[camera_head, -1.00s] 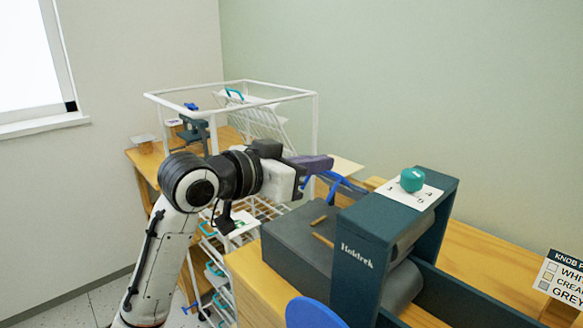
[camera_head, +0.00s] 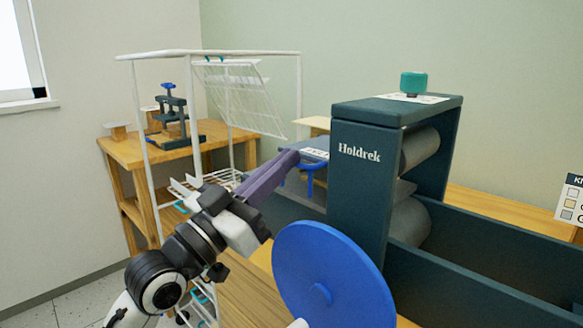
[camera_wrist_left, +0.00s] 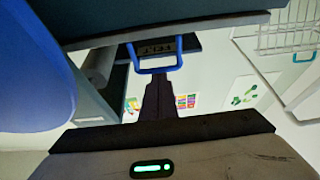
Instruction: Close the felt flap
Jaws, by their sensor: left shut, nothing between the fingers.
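A dark panel (camera_head: 317,143) with a small pale label, which seems to be the felt flap, shows left of the press frame. A blue U-shaped handle (camera_head: 311,184) hangs at its front. My left gripper (camera_head: 291,158) is shut and empty, its long purple fingers slanting up and right with the tips close to the panel and handle. In the left wrist view the closed fingers (camera_wrist_left: 157,90) point at the blue handle (camera_wrist_left: 156,70), just short of or under it; I cannot tell whether they touch. The panel's lower part is partly hidden by the fingers.
The dark press frame (camera_head: 362,180) marked Holdrek, with grey rollers (camera_head: 420,150), stands right of the gripper. A large blue disc wheel (camera_head: 335,280) is close in front. A white wire rack (camera_head: 137,120) and wooden table (camera_head: 120,150) stand left.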

